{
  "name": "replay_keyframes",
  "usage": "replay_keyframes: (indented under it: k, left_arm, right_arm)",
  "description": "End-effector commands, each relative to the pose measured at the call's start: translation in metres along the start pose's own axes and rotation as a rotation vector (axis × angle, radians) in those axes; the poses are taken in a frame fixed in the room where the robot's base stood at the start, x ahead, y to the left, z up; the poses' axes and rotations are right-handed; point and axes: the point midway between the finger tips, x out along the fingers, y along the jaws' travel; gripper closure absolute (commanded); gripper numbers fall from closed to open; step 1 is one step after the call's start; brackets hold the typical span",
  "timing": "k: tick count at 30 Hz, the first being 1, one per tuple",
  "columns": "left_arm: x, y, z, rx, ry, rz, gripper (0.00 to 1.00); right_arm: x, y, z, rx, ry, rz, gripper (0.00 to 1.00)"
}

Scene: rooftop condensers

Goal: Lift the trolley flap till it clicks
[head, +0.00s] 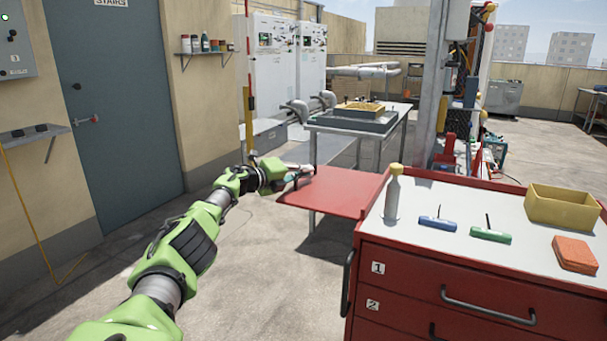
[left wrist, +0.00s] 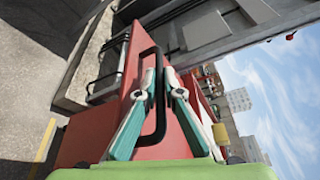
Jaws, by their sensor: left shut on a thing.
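The red trolley (head: 455,275) stands at the right, with a pale top. Its red flap (head: 345,192) sticks out from the trolley's left side, looking nearly level and a little below the top. My left gripper (head: 297,173) is at the flap's far left end, shut on the flap. In the left wrist view its two fingers (left wrist: 167,80) close together against red panel, with a black bar handle (left wrist: 155,60) close beside or between them. The fingers hide the exact contact. The flap's support or catch is not visible. My right gripper is not in view.
On the trolley top are a bottle (head: 392,196), a blue tool (head: 437,222), a green tool (head: 490,234), a yellow bin (head: 563,207) and an orange block (head: 575,253). A grey table (head: 360,128) stands behind the flap. The floor left of the flap is clear.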

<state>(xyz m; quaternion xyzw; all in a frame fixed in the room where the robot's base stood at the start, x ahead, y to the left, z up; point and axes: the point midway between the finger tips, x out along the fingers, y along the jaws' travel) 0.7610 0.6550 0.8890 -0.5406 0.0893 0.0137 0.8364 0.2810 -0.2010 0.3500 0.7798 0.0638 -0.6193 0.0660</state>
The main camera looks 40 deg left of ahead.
Motion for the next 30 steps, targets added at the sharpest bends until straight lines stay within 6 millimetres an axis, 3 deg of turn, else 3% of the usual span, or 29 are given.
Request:
replay_keyframes:
  k: [4, 5, 19, 30]
  left_arm:
    - [0.003, 0.001, -0.007, 0.004, 0.015, 0.001, 1.00]
    - [0.003, 0.001, -0.007, 0.003, 0.015, 0.001, 0.85]
    - [-0.003, 0.002, -0.002, 0.002, 0.005, 0.001, 0.85]
    - [-0.033, 0.002, -0.003, 0.006, 0.008, 0.004, 0.85]
  right_arm:
    - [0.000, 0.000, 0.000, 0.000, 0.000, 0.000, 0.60]
    - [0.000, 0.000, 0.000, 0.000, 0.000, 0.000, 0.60]
    - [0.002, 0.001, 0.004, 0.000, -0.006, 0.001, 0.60]
    - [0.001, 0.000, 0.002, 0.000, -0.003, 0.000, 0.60]
